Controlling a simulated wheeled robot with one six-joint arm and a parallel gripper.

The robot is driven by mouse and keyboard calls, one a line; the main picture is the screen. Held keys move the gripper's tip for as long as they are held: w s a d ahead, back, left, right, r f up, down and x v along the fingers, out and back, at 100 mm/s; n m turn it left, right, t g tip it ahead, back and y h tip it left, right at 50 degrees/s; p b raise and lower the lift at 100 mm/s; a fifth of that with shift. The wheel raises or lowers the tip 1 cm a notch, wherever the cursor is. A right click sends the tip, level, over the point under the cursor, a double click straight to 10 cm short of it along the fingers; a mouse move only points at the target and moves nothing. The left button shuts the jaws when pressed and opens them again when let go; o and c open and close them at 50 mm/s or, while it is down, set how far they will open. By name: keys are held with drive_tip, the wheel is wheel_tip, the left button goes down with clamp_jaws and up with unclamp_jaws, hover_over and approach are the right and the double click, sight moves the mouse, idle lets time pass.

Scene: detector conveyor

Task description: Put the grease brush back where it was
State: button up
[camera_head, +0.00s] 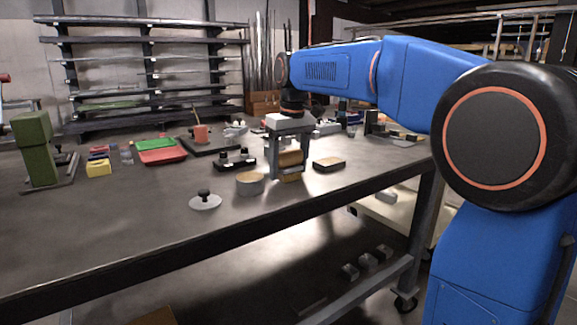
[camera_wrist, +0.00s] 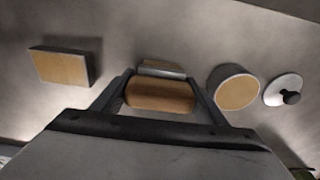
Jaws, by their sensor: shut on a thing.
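My gripper (camera_head: 290,165) points down over the table, its fingers shut on a brown wooden block (camera_wrist: 160,95) with a rounded face. The block also shows between the fingers in the head view (camera_head: 290,158). A smaller tan-and-grey block (camera_head: 291,177) shows just under it; I cannot tell whether they touch. A thin stick (camera_head: 195,115) leans out of an orange pot (camera_head: 201,134) on a dark plate further back; it may be the grease brush, but no bristles show. The pot is apart from my gripper, to its left.
A round tan-topped tin (camera_head: 250,184) and a knobbed disc (camera_head: 205,201) stand left of my gripper. A flat tan-topped block (camera_head: 329,164) lies to its right. A dark knobbed fixture (camera_head: 234,163) and red tray (camera_head: 162,156) lie behind-left. The front-left tabletop is clear.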

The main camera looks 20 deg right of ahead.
drive_tip(key=shift+f, duration=0.1)
drive_tip(key=o, duration=1)
drive_tip(key=r, duration=0.4)
drive_tip(key=s+r, duration=0.1)
drive_tip(key=r, duration=0.7)
drive_tip(key=shift+s+d+r, duration=0.1)
drive_tip(key=shift+s+d, duration=0.1)
drive_tip(key=shift+d, duration=0.05)
drive_tip(key=s+d+f+m+t, duration=0.1)
drive_tip(key=s+d+f, duration=0.1)
drive_tip(key=s+f, duration=0.8)
drive_tip(key=s+d+f+m+t, duration=0.1)
drive_tip(key=s+d+f, duration=0.1)
drive_tip(key=s+f, duration=0.9)
drive_tip(key=s+d+f+m+t, duration=0.1)
drive_tip(key=s+d+f, duration=0.1)
drive_tip(key=s+f, duration=0.9)
drive_tip(key=shift+s+d+f+m, duration=0.15)
drive_tip(key=shift+d+m, duration=0.15)
